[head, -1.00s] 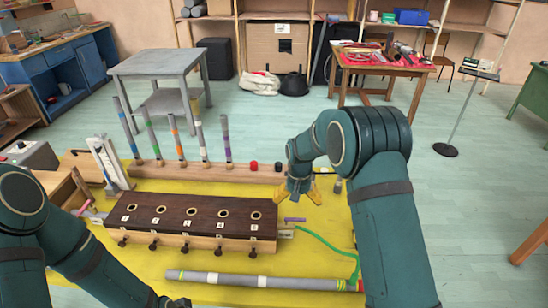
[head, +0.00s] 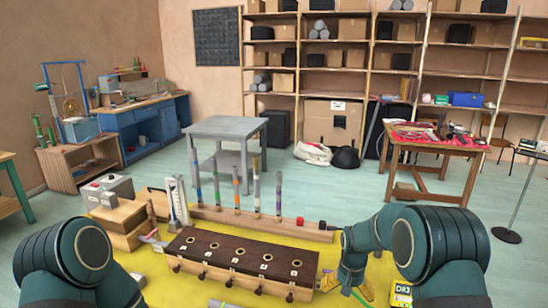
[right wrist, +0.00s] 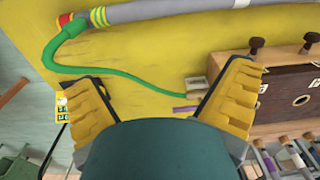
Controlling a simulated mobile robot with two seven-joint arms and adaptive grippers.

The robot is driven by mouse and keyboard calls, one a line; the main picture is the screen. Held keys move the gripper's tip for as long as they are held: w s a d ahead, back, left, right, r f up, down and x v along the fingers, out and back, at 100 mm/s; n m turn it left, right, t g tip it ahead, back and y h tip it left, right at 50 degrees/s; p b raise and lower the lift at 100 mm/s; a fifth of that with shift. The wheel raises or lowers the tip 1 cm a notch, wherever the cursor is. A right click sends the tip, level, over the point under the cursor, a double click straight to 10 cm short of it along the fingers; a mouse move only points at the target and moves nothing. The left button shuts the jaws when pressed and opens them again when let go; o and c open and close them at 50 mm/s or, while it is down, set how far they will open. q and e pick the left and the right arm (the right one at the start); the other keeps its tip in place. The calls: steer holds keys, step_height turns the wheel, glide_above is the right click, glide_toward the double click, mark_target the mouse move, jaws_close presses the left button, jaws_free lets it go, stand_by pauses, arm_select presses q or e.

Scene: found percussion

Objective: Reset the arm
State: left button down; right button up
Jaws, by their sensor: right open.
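My right gripper (head: 348,285) is open and empty above the yellow mat (head: 180,291), just right of the dark wooden box with holes (head: 218,245). In the right wrist view its two yellow fingers stand wide apart, with nothing between them (right wrist: 165,78). The box's end and knobs show at the right there (right wrist: 285,90). A green hose (right wrist: 125,76) runs below the fingers from a grey tube (right wrist: 170,12). My left arm shows at the lower left of the head view; its gripper is out of frame.
A rail (head: 235,220) holding several upright coloured-band tubes stands behind the box. A wooden box (head: 122,218) and a white-scaled stand (head: 177,200) are to its left. A grey table (head: 225,127) and a red-topped table (head: 440,143) stand farther back. Open floor lies between.

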steer(key=shift+n+y, duration=0.3)
steer(key=shift+y, duration=0.5)
steer(key=s+a+f, duration=0.1)
steer(key=s+f, duration=0.1)
steer(key=f, duration=0.1)
steer(key=s+a+f, duration=0.1)
steer(key=s+f, duration=0.2)
steer(key=s+a+f, duration=0.1)
steer(key=s+f, duration=0.1)
steer(key=f, duration=0.1)
steer(key=shift+s+a+f, duration=0.2)
steer(key=shift+s+f, duration=0.1)
steer(key=shift+s, duration=0.05)
steer(key=s+a+f+t+y, duration=0.1)
steer(key=s+a, duration=0.2)
steer(key=s, duration=0.5)
steer(key=s+a+f+y, duration=0.1)
steer(key=s+a, duration=0.3)
steer(key=s, duration=0.5)
steer(key=shift+s+f+n+t, duration=0.3)
steer(key=shift+f+t, duration=0.1)
steer(key=shift+f, duration=0.15)
